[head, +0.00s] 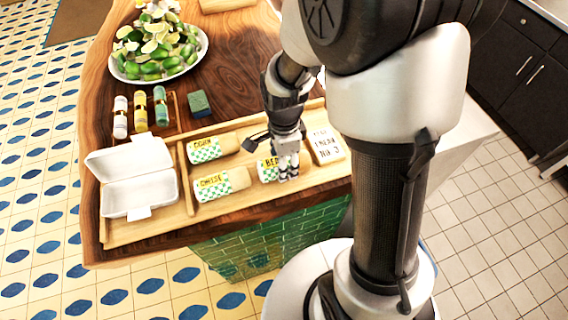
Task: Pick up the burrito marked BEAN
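The burrito marked BEAN (267,172) lies in the wooden tray (235,212). Its yellow label reads "BEA", with the rest hidden behind my gripper. It has a green-and-white checked wrap. My gripper (288,174) points down over the right part of this burrito and covers much of it. I cannot tell whether the fingers touch it or how far apart they are. Two similar burritos lie to its left: one with a label that seems to read CORN (207,150), and one marked CHEESE (214,187) nearer the front.
An open white takeaway box (140,195) sits at the tray's left end. A lettered white card (325,146) stands right of my gripper. Behind are several small bottles (141,112), a green block (199,103) and a plate of limes (160,65).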

